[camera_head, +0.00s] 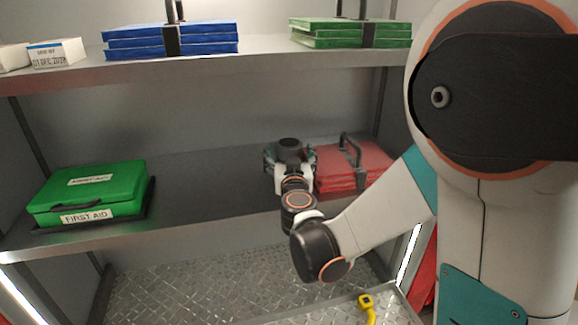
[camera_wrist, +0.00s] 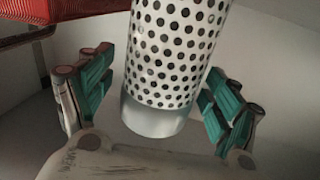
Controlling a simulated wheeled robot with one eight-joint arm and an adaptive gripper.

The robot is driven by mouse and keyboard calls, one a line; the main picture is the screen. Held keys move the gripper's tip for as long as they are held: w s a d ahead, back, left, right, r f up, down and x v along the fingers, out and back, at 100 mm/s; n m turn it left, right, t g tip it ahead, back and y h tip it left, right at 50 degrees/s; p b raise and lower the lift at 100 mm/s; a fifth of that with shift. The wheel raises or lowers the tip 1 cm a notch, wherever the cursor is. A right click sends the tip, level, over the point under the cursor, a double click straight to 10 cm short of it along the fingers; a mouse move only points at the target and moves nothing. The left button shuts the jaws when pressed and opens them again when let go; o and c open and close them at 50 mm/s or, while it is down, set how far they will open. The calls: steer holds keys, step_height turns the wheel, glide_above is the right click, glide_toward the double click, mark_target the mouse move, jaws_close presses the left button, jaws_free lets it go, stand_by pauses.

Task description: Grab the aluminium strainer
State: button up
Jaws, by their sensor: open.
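The aluminium strainer (camera_wrist: 170,60) is a pale metal cylinder with many dark round holes and a plain band at its lower end in the wrist view. It runs off the top of the picture and leans slightly to the right. My gripper (camera_wrist: 161,82) has its teal-padded fingers spread on either side of the strainer, with gaps visible on both sides. In the head view my gripper (camera_head: 289,160) is over the middle shelf, left of the red stack. I cannot clearly make out the strainer there; my gripper and wrist cover that spot.
A red stack (camera_head: 355,167) with a black handle lies right of my gripper, and red shows in the wrist view (camera_wrist: 50,12). A green first aid box (camera_head: 88,193) sits left on the middle shelf (camera_head: 200,190). The shelf between is clear. The upper shelf (camera_head: 265,62) overhangs.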

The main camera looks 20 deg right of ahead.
steer(key=c, duration=1.6)
steer(key=shift+c, duration=0.2)
